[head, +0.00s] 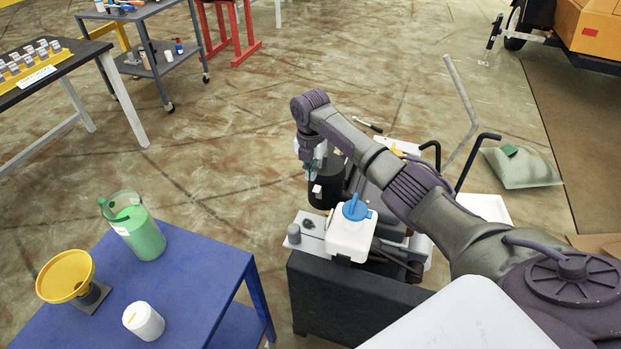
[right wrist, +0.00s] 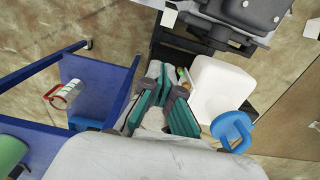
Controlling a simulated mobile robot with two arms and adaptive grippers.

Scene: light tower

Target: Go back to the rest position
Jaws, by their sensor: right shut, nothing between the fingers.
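My right arm reaches from the lower right of the head view over the light tower's machinery. Its right gripper (head: 316,172) points down and is shut and empty. In the right wrist view, the gripper's teal-padded fingers (right wrist: 162,108) show in the middle with no object held. A white tank with a blue cap (head: 350,232) stands just below and to the right of the gripper in the head view. The same white tank (right wrist: 218,88) lies to the right of the fingers in the wrist view. My left gripper is not in view.
A blue table (head: 205,275) at lower left holds a green jug (head: 141,236), a yellow funnel (head: 66,277) and a white container (head: 143,321). A black cylinder (head: 322,190) stands beside the gripper. A dark workbench (head: 62,70) is at upper left. The central floor is open.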

